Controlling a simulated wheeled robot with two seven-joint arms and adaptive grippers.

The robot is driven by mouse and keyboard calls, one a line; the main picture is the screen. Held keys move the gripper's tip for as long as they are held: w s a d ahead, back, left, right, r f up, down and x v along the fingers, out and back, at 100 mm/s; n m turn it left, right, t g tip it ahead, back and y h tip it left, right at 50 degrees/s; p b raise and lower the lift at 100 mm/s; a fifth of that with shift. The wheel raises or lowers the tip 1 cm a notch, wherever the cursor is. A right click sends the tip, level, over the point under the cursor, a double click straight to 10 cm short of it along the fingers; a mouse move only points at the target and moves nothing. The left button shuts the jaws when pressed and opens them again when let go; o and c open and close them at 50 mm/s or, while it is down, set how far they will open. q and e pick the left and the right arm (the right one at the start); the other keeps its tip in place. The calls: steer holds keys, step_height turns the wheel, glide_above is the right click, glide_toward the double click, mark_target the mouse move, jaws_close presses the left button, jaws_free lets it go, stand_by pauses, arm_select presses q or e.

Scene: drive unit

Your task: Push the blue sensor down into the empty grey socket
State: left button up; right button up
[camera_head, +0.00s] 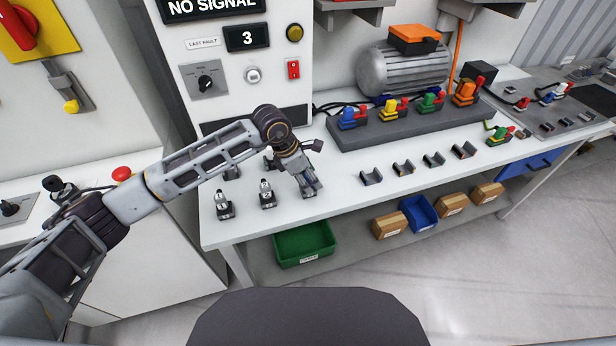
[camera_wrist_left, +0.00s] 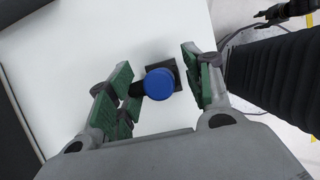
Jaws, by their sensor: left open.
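A blue round cap, seemingly the blue sensor (camera_wrist_left: 159,84), shows from above in the left wrist view, over a dark square base (camera_wrist_left: 160,66). A dark piece juts out to its left. My left gripper (camera_wrist_left: 156,76) is open, with one green-padded finger on each side of the cap and gaps visible. I cannot tell how deep the sensor sits.
Several small grey cradles (camera_head: 371,178) stand right of the gripper. Behind them a dark grey rail (camera_head: 385,134) carries coloured connectors, with a motor (camera_head: 403,68) at the back. A green bin (camera_head: 304,243) sits on the lower shelf. The white tabletop (camera_head: 345,200) is bare beside the gripper.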

arm_select(q)
steer(key=v, duration=1.2)
stand_by(0.5)
steer(key=shift+r+p, duration=0.9)
steer(key=shift+r, duration=1.6)
